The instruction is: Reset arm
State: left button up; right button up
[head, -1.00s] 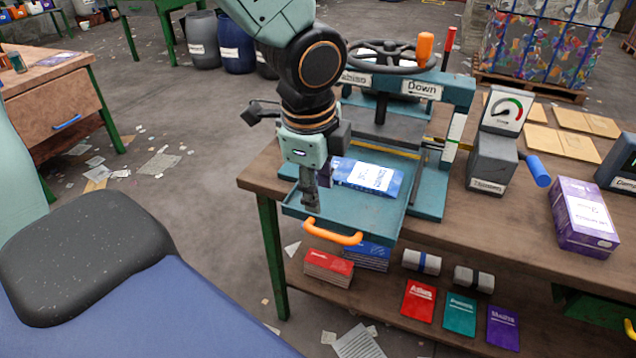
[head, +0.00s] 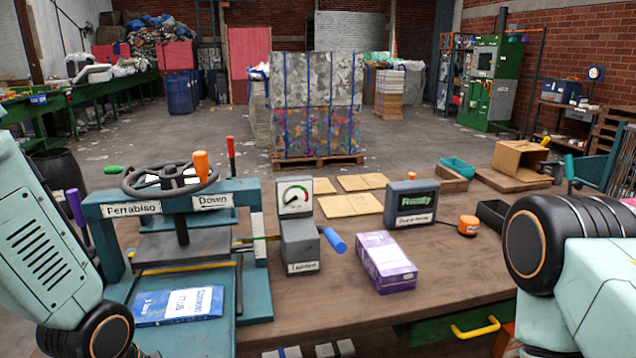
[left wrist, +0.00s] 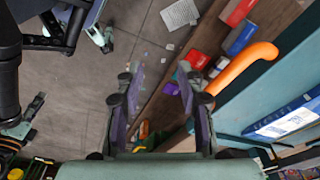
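My left arm stands at the left edge of the head view, its gripper out of that picture. In the left wrist view my left gripper (left wrist: 160,85) is open, with nothing between its fingers. Beside it are the press tray's orange handle (left wrist: 245,66) and a blue pack (left wrist: 286,119) lying on the tray. In the head view that blue pack (head: 180,305) lies flat in front of the teal press (head: 185,220). My right arm shows at the right edge of the head view; its gripper is not in view.
On the bench (head: 340,310) are a grey gauge block (head: 300,245) with a blue handle, a purple box (head: 386,262), a dark display unit (head: 410,204) and several flat cardboard pieces (head: 349,205). An open carton (head: 520,160) stands at the back right. The front middle of the bench is bare.

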pick_arm(q)
jog(key=s+f+n+g+y, duration=0.1)
jog(key=s+f+n, duration=0.9)
jog(key=s+f, duration=0.7)
jog(key=shift+a, duration=0.15)
dwell(1.2)
